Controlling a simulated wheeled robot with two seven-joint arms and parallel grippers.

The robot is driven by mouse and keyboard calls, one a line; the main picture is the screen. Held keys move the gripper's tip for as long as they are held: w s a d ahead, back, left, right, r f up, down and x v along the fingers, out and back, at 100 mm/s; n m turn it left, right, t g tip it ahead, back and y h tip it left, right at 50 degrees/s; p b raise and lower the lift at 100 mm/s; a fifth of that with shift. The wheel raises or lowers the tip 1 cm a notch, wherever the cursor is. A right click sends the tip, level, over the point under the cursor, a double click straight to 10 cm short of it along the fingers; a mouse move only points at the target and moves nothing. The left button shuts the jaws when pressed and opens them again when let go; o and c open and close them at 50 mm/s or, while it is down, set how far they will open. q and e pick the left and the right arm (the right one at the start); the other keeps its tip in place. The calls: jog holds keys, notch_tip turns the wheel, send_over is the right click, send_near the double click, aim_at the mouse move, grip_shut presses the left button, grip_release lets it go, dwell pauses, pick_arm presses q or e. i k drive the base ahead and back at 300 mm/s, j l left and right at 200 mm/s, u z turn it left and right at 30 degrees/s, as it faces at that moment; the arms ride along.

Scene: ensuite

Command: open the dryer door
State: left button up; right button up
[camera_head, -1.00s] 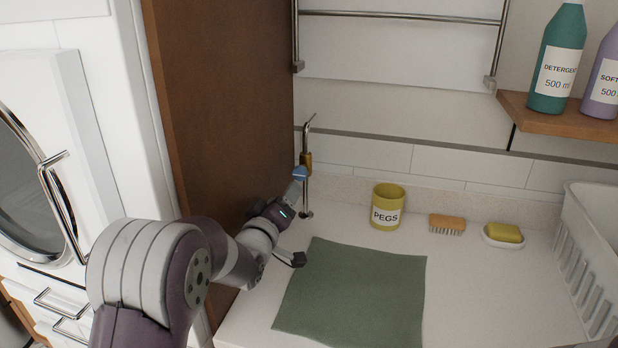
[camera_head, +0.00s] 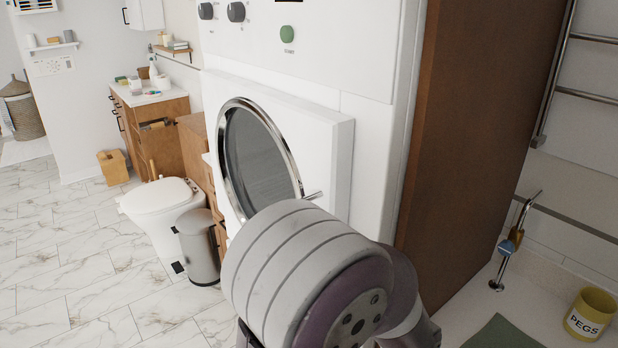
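The dryer (camera_head: 370,150) is a tall white machine in the middle of the view. Its white door (camera_head: 337,165) is a thick panel with a round, chrome-rimmed dark window (camera_head: 262,160). The door sits against the machine's front and looks shut. A short end of the chrome door handle (camera_head: 313,195) shows at the right of the window; the rest is hidden behind my arm. That arm, grey and purple, rises from the bottom centre in front of the door's lower right. Its gripper is out of sight, and no other gripper shows.
A brown wooden panel (camera_head: 480,130) stands right of the dryer. Beyond it is a counter with a yellow pegs pot (camera_head: 591,314) and a green cloth (camera_head: 503,333). A grey bin (camera_head: 198,247) and white toilet (camera_head: 160,197) stand left. The marble floor (camera_head: 70,250) at left is clear.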

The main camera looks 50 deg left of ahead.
aim_at(268, 145)
jog(key=u, duration=2.1)
